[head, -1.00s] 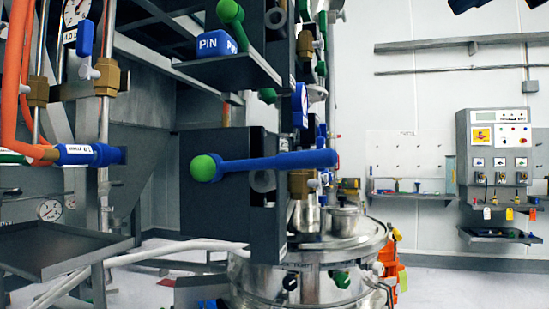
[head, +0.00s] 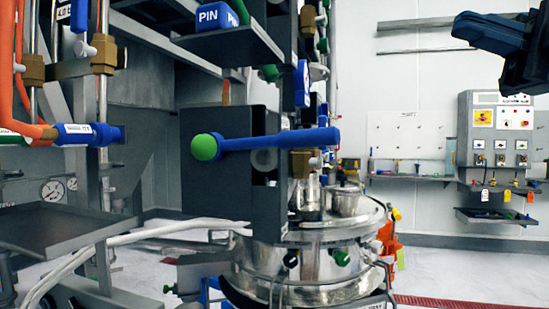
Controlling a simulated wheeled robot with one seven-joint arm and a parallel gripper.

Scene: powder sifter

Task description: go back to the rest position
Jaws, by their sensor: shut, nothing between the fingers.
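My gripper (head: 468,34) shows at the top right of the head view, dark with blue-grey fingers pointing left. Its fingers lie together with nothing seen between them. It hangs in the air, apart from everything, in front of the white wall and above the control panel in the picture. The rest of my arm is cut off by the right edge.
The steel sifter (head: 300,260) stands at the centre. Beside it is a dark plate with a blue lever (head: 270,139) tipped in green. A blue PIN block (head: 216,16) sits on a shelf above. A grey tray (head: 60,228) juts out at left. A control panel (head: 497,140) hangs at right.

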